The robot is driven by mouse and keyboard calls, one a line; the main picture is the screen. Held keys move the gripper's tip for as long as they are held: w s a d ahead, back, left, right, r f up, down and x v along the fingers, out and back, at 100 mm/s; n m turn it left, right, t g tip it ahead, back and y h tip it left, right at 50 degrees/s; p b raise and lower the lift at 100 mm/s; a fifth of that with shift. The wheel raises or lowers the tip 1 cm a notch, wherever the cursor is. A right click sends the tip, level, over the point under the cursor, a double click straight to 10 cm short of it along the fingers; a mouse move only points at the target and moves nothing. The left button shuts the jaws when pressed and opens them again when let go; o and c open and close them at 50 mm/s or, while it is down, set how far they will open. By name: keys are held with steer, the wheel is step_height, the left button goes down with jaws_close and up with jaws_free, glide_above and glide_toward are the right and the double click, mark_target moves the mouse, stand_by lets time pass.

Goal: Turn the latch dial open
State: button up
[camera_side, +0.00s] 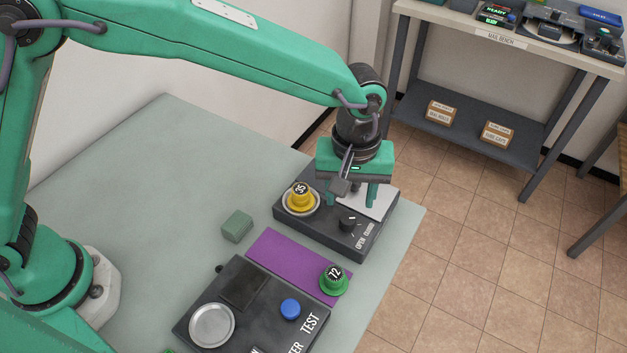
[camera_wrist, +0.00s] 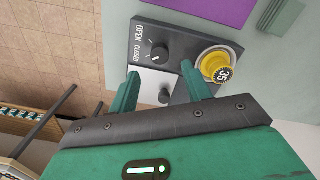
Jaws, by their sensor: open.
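The latch dial (camera_side: 349,221) is a small black knob on a dark grey box (camera_side: 318,236), beside the words OPEN and CLOSED. It also shows in the wrist view (camera_wrist: 160,51) with a white mark on it; I cannot tell surely which word it points at. My gripper (camera_side: 352,197) is open above the box, pointing down, just behind the dial. In the wrist view the dial lies beyond the fingertips (camera_wrist: 160,76), apart from them. A second dark knob (camera_wrist: 165,96) on a pale plate (camera_wrist: 149,84) shows between the fingers; the gripper hides it in the side view.
A yellow piece marked 35 (camera_side: 299,194) sits on the same box, left of my gripper. A green piece marked 72 (camera_side: 334,279) stands on a purple mat (camera_side: 283,259). A green block (camera_side: 237,226) and a TEST panel (camera_side: 255,318) are nearby. The table's left side is clear.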

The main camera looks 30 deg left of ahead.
mark_target(347, 217)
steer(key=shift+f, duration=3.05)
steer(key=shift+c, duration=0.4)
steer(key=c, duration=0.9)
steer(key=shift+m, duration=0.4)
steer(key=m, duration=0.9)
steer(key=shift+m, duration=2.1)
steer(key=shift+a, duration=0.1)
